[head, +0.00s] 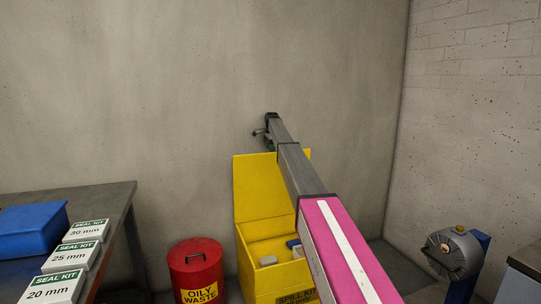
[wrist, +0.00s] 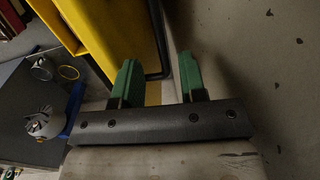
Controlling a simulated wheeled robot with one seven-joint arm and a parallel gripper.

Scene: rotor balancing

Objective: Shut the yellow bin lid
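The yellow bin (head: 262,285) stands on the floor against the back wall, with its yellow lid (head: 262,188) raised upright. My gripper (head: 269,138) is above the lid's top edge, near the wall; my arm hides the right part of lid and bin. In the wrist view my gripper (wrist: 159,82) has its two green fingers apart, with a visible gap. The yellow lid (wrist: 108,35) shows beyond the left finger, and a dark edge and a yellow strip show through the gap. I cannot tell whether a finger touches the lid.
A table (head: 120,198) at left holds a blue box (head: 30,230) and seal kit boxes (head: 84,231). A grey machine (head: 453,252) stands at right. The wall is close to my gripper.

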